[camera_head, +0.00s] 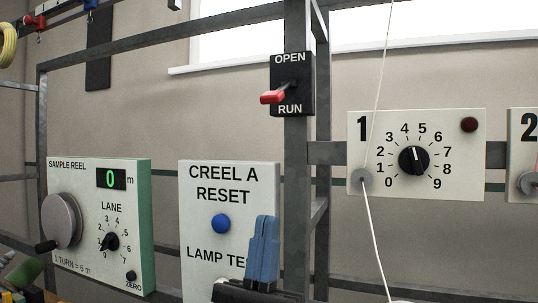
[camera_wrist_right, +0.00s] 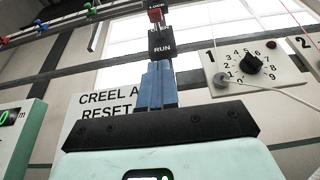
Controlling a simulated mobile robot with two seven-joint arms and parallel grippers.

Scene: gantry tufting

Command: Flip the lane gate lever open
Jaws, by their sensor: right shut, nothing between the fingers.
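The lane gate lever (camera_head: 272,97) has a red handle and sits on a black plate (camera_head: 306,72) marked OPEN above and RUN below. The plate is on a grey upright post. The handle sticks out toward me, its red end just above the RUN label. In the right wrist view the red handle (camera_wrist_right: 156,15) shows at the top, above RUN. My right gripper (camera_head: 265,220) has blue fingers, shut and empty, pointing up. It is below the lever and apart from it, in front of the CREEL A RESET panel. In the wrist view its fingertips (camera_wrist_right: 158,65) lie just under the plate. My left gripper is not in view.
The CREEL A RESET panel (camera_head: 200,240) with a blue button (camera_head: 221,224) is behind my right gripper. A sample reel box (camera_head: 135,210) stands left. A dial panel (camera_head: 455,180) marked 1 is right, with a pale thread (camera_head: 376,100) running past it.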

